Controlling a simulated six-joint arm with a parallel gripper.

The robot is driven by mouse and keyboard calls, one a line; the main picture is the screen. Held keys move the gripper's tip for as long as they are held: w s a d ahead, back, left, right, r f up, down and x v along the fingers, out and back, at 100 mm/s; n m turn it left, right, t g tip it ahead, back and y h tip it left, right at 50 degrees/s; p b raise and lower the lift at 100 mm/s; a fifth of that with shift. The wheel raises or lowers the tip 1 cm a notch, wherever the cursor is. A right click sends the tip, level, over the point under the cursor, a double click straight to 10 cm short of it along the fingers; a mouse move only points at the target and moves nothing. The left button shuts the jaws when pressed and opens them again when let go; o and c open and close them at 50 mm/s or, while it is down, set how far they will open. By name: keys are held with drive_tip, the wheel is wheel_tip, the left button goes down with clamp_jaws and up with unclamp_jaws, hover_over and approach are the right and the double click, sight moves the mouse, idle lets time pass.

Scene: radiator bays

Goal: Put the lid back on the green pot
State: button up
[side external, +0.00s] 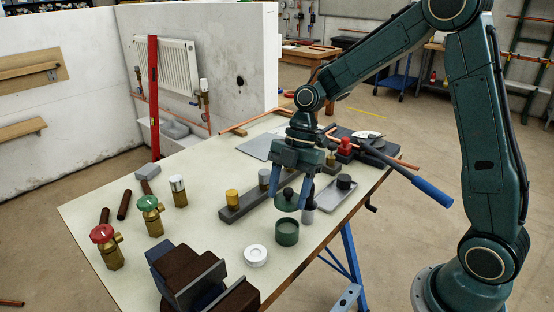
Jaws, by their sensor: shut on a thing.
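The green pot (287,238) stands upright and open on the bench, near its right edge. My gripper (290,199) points down just behind and above the pot in the picture. It is shut on the dark green lid (286,206), with one finger at each side. The lid is roughly level, with its dark knob up, and is apart from the pot. How high it is above the bench is hard to tell.
A white ring (256,255) lies left of the pot, and a dark vise (200,285) is at the front. A grey rack (240,208) with fittings stands behind. A grey tray (337,197) with a black part is at the right. Valves (150,215) stand at the left.

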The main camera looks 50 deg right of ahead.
drive_tip(key=shift+f, duration=0.15)
drive_tip(key=shift+f, duration=2.95)
drive_tip(key=shift+f, duration=0.2)
idle(0.4)
drive_tip(key=o, duration=1.4)
drive_tip(key=shift+r, duration=0.1)
drive_tip(key=shift+r, duration=3.4)
